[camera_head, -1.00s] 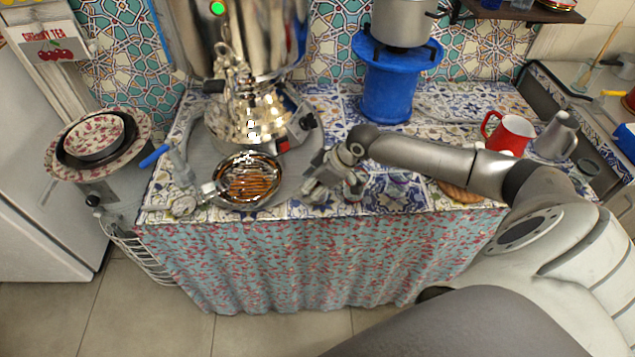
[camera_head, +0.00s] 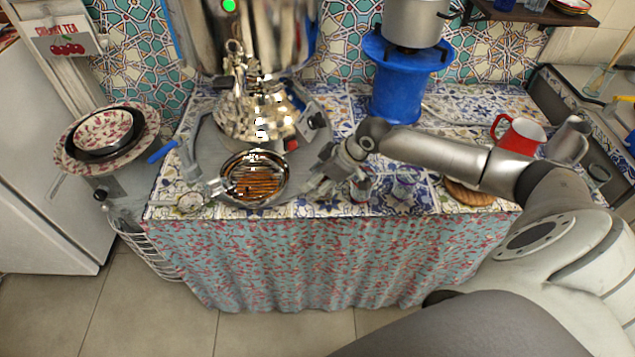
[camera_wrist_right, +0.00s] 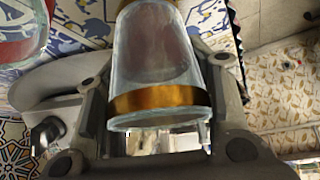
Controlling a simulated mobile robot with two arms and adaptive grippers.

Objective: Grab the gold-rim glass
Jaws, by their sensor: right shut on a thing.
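The gold-rim glass (camera_wrist_right: 160,65) is clear, with a broad gold band near its lower end in the right wrist view. It sits between the fingers of my right gripper (camera_wrist_right: 160,125), which is shut on it. In the head view my right gripper (camera_head: 326,186) is low over the tiled counter's front, just right of the round copper-toned dish. The held glass is mostly hidden there by the gripper. I cannot tell whether it touches the counter. My left gripper is not in view.
Another glass (camera_head: 361,186) stands close to the right of my gripper. The shiny samovar (camera_head: 262,105) and the dish (camera_head: 254,179) are to the left. A blue stand (camera_head: 399,88) is behind, and a red mug (camera_head: 521,136) is at the right. The counter's front edge is near.

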